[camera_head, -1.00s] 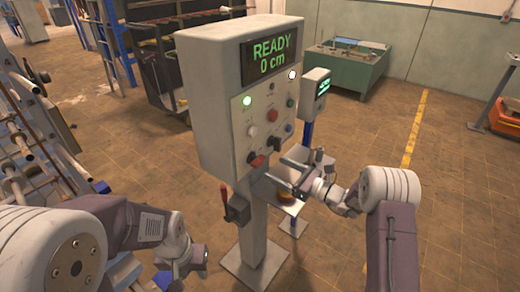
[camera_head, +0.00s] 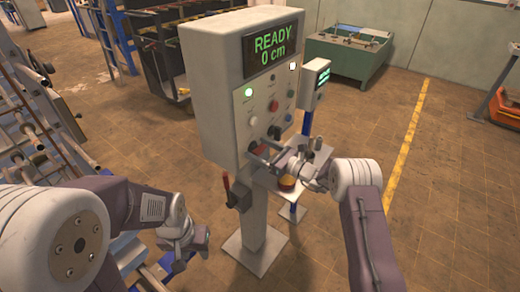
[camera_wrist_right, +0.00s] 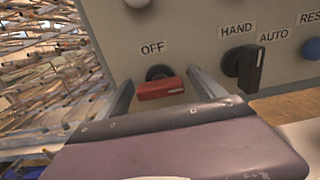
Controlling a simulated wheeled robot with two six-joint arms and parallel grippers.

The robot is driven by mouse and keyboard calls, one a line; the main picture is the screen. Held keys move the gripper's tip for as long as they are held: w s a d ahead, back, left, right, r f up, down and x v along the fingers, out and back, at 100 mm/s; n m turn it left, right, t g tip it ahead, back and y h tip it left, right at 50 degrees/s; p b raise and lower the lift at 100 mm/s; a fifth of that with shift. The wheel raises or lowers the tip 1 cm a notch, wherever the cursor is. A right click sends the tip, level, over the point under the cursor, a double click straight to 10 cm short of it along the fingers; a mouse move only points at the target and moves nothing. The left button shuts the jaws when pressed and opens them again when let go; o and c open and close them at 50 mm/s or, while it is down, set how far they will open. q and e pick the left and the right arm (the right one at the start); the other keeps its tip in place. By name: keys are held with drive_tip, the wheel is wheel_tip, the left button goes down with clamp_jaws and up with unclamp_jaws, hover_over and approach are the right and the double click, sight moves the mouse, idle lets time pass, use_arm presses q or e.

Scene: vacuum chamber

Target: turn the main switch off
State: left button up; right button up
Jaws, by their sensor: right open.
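The grey control cabinet (camera_head: 215,95) stands on a post and its display reads READY 0 cm. Low on its panel, a red rotary handle (camera_wrist_right: 160,88) sits under the word OFF. It lies nearly horizontal, with a white mark at its right end. My right gripper (camera_head: 254,149) is open at the panel's lower edge. In the right wrist view its fingers (camera_wrist_right: 162,84) stand on either side of the red handle, with gaps visible. In the head view the gripper partly covers the handle. My left gripper (camera_head: 179,264) hangs low at the left, away from the cabinet; its jaw opening is unclear.
A black HAND/AUTO selector (camera_wrist_right: 245,68) is close to the right finger. A blue RESET button (camera_wrist_right: 312,48) is farther right. A red-handled lever (camera_head: 228,187) is on the post. A small table (camera_head: 300,180) stands behind my right gripper.

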drive_tip(key=c, duration=1.4)
drive_tip(key=shift+o, duration=0.2)
drive_tip(key=shift+f+n+b, duration=0.2)
drive_tip(key=shift+n+b, duration=0.1)
drive_tip(key=shift+b, duration=0.45)
drive_tip(key=n+b, duration=0.2)
drive_tip(key=b, duration=0.4)
drive_tip(key=n+b, duration=0.3)
drive_tip(key=b, duration=0.2)
drive_tip(key=f+n+b, duration=0.1)
drive_tip(key=n+b, duration=0.2)
drive_tip(key=b, duration=0.3)
drive_tip(key=shift+s+a+b, duration=0.1)
drive_tip(key=shift+b, duration=0.2)
drive_tip(key=n+b, duration=0.7)
drive_tip(key=b, duration=0.5)
drive_tip(key=shift+r, duration=0.2)
drive_tip(key=shift+r+n+b, duration=0.15)
drive_tip(key=shift+n+b, duration=1.15)
drive_tip(key=shift+b, duration=0.2)
drive_tip(key=o, duration=1.4)
drive_tip(key=shift+s, duration=0.1)
drive_tip(key=shift+c, duration=0.2)
drive_tip(key=shift+r, duration=0.1)
